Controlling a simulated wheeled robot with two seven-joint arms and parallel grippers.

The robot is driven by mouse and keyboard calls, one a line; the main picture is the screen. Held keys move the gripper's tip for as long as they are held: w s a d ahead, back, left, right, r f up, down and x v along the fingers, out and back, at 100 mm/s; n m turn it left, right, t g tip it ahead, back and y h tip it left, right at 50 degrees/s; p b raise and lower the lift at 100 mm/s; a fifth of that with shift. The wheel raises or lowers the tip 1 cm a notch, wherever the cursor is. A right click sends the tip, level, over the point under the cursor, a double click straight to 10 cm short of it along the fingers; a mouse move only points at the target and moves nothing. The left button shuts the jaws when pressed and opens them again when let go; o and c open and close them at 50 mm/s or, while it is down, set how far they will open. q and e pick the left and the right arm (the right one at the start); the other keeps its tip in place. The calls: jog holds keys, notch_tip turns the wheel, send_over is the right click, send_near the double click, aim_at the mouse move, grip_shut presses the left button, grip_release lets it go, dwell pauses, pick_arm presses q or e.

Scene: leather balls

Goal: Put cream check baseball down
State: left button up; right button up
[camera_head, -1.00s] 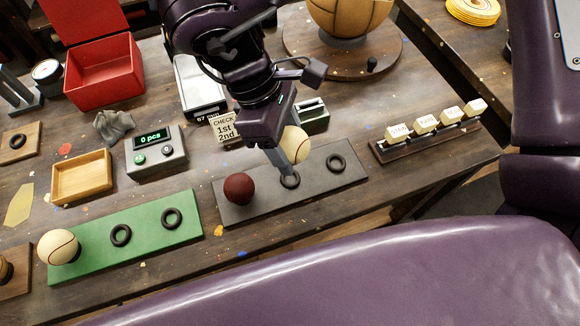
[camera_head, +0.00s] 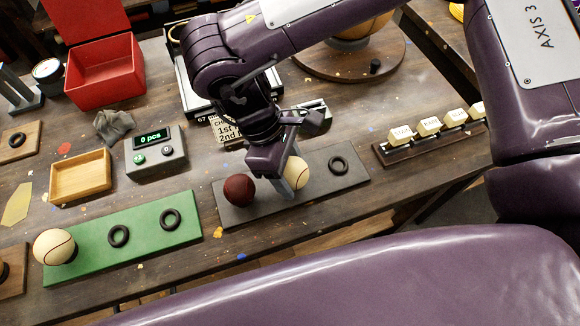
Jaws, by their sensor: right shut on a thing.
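The cream baseball (camera_head: 297,174) is low over the middle of the dark grey board (camera_head: 327,190), where a black ring was visible earlier and is now hidden. I cannot tell whether the ball touches the ring. My right gripper (camera_head: 288,180) is shut on this ball, reaching down from above. A dark red ball (camera_head: 239,189) sits at the left end of the same board, just left of the gripper. An empty black ring (camera_head: 338,165) is at the board's right end. My left gripper is not in view.
A green board (camera_head: 140,231) at left holds another cream ball (camera_head: 54,247) and two empty rings. A counter box (camera_head: 155,150), wooden tray (camera_head: 81,176) and red box (camera_head: 105,72) stand behind. A rack of labelled blocks (camera_head: 428,127) is at right.

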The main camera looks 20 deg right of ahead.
jog(key=o, duration=1.1)
jog(key=shift+f, duration=0.15)
jog(key=shift+r, duration=0.25)
jog(key=v, duration=0.6)
jog(key=shift+w+p, duration=0.1)
jog(key=shift+p, duration=0.3)
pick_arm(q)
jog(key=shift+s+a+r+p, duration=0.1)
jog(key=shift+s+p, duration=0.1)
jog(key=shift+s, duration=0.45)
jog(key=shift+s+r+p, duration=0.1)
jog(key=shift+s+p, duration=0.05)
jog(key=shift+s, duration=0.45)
pick_arm(e)
jog(key=v, duration=0.6)
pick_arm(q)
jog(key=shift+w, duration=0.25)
